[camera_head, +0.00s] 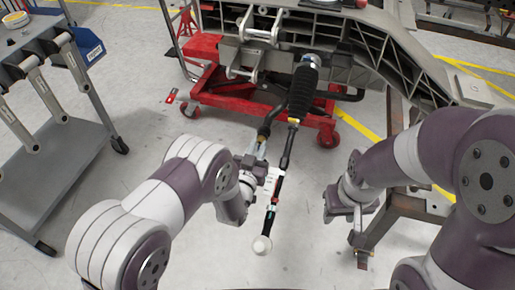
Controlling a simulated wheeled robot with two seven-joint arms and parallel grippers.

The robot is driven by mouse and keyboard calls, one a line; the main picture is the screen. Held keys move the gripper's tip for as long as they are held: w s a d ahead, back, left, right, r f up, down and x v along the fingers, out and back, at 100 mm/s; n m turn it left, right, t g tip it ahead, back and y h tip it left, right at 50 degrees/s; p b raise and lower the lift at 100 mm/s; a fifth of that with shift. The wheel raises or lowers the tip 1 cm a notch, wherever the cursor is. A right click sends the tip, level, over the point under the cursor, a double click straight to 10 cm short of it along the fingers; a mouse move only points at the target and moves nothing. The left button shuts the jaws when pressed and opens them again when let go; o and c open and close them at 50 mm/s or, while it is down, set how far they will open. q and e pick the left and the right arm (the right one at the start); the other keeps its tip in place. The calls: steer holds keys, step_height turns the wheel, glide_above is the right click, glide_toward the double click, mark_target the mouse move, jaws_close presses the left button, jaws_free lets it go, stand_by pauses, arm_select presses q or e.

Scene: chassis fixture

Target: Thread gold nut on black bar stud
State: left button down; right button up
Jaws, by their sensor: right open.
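A black bar (286,150) runs down from a black ribbed sleeve (303,92) at the front of the grey chassis. A small gold ring, which may be the gold nut (293,120), sits around the bar just below the sleeve. Its threads are too small to make out. My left gripper (261,153) is just left of the bar, by the brownish end of a curved dark piece (262,138). Whether its fingers grip anything is unclear. My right gripper (342,212) is open, to the right of the bar and apart from it.
The grey chassis (385,48) rests over a red wheeled lift (225,95). A grey cart (55,160) stands at left. A brown metal frame (390,222) is near my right arm. A rod with a white round end (262,245) hangs below the bar.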

arm_select(q)
steer(key=m, duration=0.7)
steer(key=shift+w+p, duration=0.1)
steer(key=shift+p, duration=0.2)
steer(key=shift+a+m, duration=0.1)
steer(key=shift+m, duration=0.6)
steer(key=m, duration=0.5)
steer(key=shift+p, duration=0.35)
steer(key=m, duration=0.3)
steer(key=shift+m+p, duration=0.3)
steer(key=shift+m, duration=0.1)
steer(key=c, duration=1)
jaws_free()
